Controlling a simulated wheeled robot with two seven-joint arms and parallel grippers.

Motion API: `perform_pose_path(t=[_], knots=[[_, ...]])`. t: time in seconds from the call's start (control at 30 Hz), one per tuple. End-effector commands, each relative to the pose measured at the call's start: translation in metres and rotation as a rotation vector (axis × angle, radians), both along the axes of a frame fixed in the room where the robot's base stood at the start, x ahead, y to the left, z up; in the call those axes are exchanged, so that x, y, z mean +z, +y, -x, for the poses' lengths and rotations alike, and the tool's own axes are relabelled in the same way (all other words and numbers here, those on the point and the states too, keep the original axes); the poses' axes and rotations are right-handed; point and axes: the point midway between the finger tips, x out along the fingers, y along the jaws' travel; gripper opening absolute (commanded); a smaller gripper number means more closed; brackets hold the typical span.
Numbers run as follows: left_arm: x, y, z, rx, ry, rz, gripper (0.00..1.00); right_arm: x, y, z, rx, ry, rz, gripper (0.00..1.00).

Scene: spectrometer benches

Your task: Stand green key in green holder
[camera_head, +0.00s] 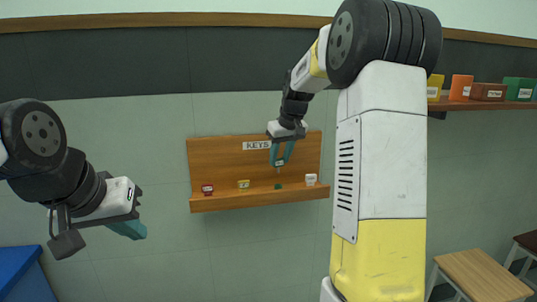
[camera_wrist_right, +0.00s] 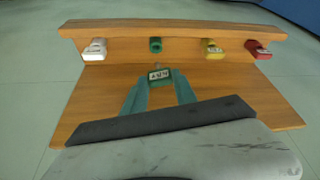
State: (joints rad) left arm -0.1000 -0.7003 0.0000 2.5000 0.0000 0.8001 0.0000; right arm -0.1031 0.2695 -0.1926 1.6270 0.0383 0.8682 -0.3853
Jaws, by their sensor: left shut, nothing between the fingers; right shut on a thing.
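My right gripper (camera_head: 281,153) is shut on the green key (camera_head: 279,163), in front of the wooden key board. In the right wrist view, the key's labelled head (camera_wrist_right: 160,76) sits between the teal fingertips (camera_wrist_right: 159,84). The small green holder (camera_head: 279,186) stands on the board's ledge, below the key in the head view. In the right wrist view, the green holder (camera_wrist_right: 155,45) shows as a plain green cylinder, apart from the key. My left gripper (camera_head: 133,229) is shut and empty, away from the board at the left.
The ledge (camera_head: 262,195) also bears red (camera_head: 207,190), yellow (camera_head: 244,184) and white (camera_head: 311,179) labelled items. A wall shelf (camera_head: 480,104) with several labelled boxes is at the upper right. A wooden stool (camera_head: 484,275) and a blue box (camera_head: 20,275) stand below.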

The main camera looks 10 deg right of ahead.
Motion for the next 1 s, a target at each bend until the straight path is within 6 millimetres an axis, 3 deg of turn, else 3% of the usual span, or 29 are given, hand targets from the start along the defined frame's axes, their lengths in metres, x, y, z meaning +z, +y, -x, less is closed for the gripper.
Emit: perform_pose_path(t=[0.5,1.0], knots=[[0.0,0.0,0.0,0.0,0.0,0.0,0.0,-0.048,0.0,0.0,-0.001,0.001,0.0,0.0],[0.0,0.0,0.0,0.0,0.0,0.0,0.0,-0.055,0.0,0.0,-0.001,0.0,0.0,0.0]])
